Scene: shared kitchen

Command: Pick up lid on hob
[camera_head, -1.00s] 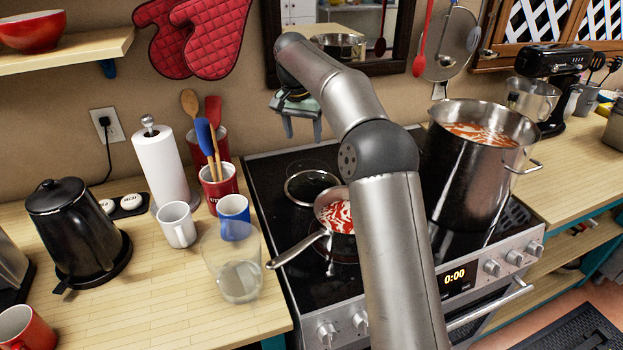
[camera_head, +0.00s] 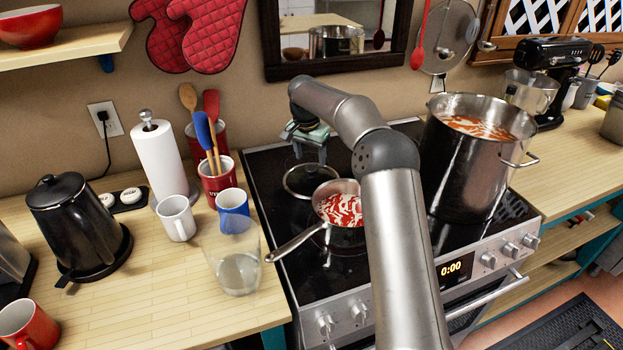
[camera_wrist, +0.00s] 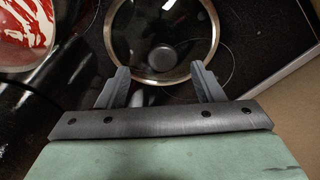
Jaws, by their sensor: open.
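The lid (camera_head: 298,182) is round glass with a metal rim and a dark knob, and lies on the black hob (camera_head: 272,224) behind the small pan. In the wrist view the lid (camera_wrist: 186,18) is at the top centre, with its knob ahead of and between the fingers. My gripper (camera_head: 310,158) is open and empty, above the lid's back part. In the wrist view my gripper (camera_wrist: 162,80) has its two fingers apart, overlapping the lid's near rim in the picture. I cannot tell whether the fingers touch the lid.
A saucepan (camera_head: 290,247) with red and white contents sits in front of the lid, its handle pointing to the front left. A tall steel pot (camera_head: 470,170) stands on the hob's right. A glass (camera_head: 238,272), mugs and a utensil pot (camera_head: 219,182) stand left of the hob.

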